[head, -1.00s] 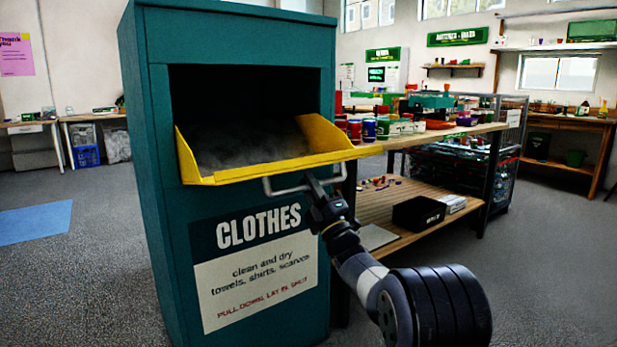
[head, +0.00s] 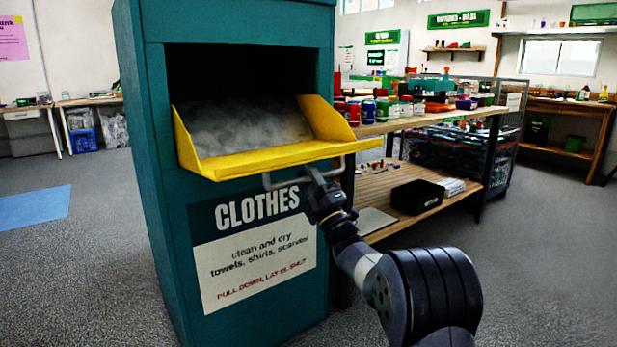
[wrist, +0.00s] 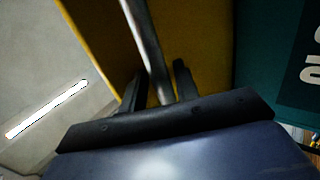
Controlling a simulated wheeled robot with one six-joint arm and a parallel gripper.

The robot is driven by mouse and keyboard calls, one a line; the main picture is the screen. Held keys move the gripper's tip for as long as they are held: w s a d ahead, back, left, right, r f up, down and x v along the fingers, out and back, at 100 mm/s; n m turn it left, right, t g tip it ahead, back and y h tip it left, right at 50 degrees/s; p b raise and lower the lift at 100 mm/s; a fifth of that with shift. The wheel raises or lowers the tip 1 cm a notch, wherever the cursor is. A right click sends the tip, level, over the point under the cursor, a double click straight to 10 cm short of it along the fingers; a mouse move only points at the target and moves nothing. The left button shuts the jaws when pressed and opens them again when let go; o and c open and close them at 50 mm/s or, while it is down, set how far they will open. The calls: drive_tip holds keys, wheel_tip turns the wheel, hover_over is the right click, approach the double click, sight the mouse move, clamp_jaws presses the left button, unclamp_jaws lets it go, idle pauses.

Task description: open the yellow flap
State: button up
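The yellow flap (head: 262,161) is on the front of a teal clothes bin (head: 150,130). It is tilted down and outward, with the dark opening above it and a grey inner surface showing. A grey metal handle (head: 285,184) runs along its front edge. My gripper (head: 316,183) is at the right part of this handle. In the wrist view, the handle bar (wrist: 143,38) passes between the two fingers of my gripper (wrist: 160,88), which look closed on it. The yellow flap (wrist: 205,45) fills the area behind them.
A wooden table (head: 430,124) with jars and trays stands close to the bin's right, with a black box (head: 417,196) on its lower shelf. A blue mat (head: 35,207) lies at left. Grey floor is free in front and at right.

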drive_tip(key=shift+s+d+r, duration=0.1)
drive_tip(key=shift+s+r, duration=0.05)
drive_tip(key=shift+r, duration=0.05)
drive_tip(key=p+v, duration=0.1)
drive_tip(key=v, duration=0.9)
drive_tip(key=shift+f+p, duration=0.35)
drive_tip(key=shift+f, duration=0.05)
drive_tip(key=shift+s+d, duration=0.1)
drive_tip(key=shift+s, duration=0.05)
